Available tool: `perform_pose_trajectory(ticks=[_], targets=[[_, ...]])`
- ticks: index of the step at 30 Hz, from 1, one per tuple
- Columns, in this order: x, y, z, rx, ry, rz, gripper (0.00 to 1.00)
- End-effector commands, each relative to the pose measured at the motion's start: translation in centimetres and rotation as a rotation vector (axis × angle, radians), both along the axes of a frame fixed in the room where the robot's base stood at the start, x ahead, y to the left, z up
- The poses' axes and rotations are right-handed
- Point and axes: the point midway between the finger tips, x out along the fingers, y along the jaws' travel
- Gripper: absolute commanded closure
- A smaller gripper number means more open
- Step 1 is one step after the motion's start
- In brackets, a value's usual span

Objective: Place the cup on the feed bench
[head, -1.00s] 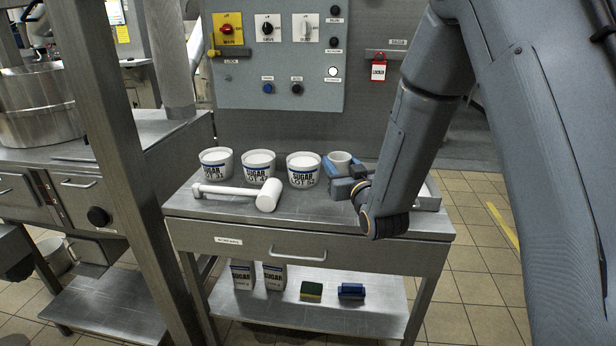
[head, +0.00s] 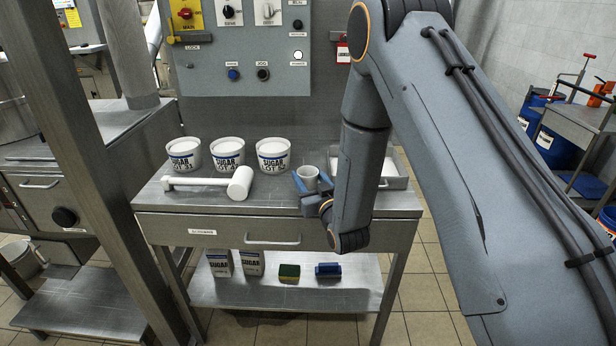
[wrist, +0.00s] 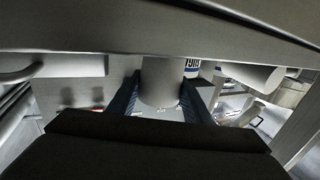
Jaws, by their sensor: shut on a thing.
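A small pale grey cup (head: 310,176) is held upright between the blue fingers of my gripper (head: 308,188). The wrist view also shows the cup (wrist: 160,84) between both fingers of the gripper (wrist: 163,98). The cup is over the right part of a steel bench (head: 270,203) with a drawer, right of the tubs and left of a shallow tray. I cannot tell whether its base touches the bench top. My forearm hides part of the bench's right side.
Several white sugar tubs (head: 227,153) stand along the bench's back. A white mallet (head: 215,184) lies in front of them. A metal tray (head: 392,172) is at the right. The lower shelf (head: 350,293) holds sugar cartons (head: 250,263), a sponge (head: 289,272) and a blue item (head: 328,270).

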Motion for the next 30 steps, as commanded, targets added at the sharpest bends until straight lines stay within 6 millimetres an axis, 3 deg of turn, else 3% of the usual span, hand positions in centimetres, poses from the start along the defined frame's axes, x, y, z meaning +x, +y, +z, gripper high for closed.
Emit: perform_pose_trajectory(ticks=[13, 14, 17, 30], targets=[[0.05, -0.06, -0.65, 0.0, -0.001, -0.001, 0.67], [0.04, -0.06, -0.62, 0.0, 0.0, -0.001, 0.52], [0.03, -0.05, -0.55, 0.0, -0.001, -0.001, 0.36], [-0.56, -0.28, -0.28, 0.0, 0.001, -0.001, 0.36]])
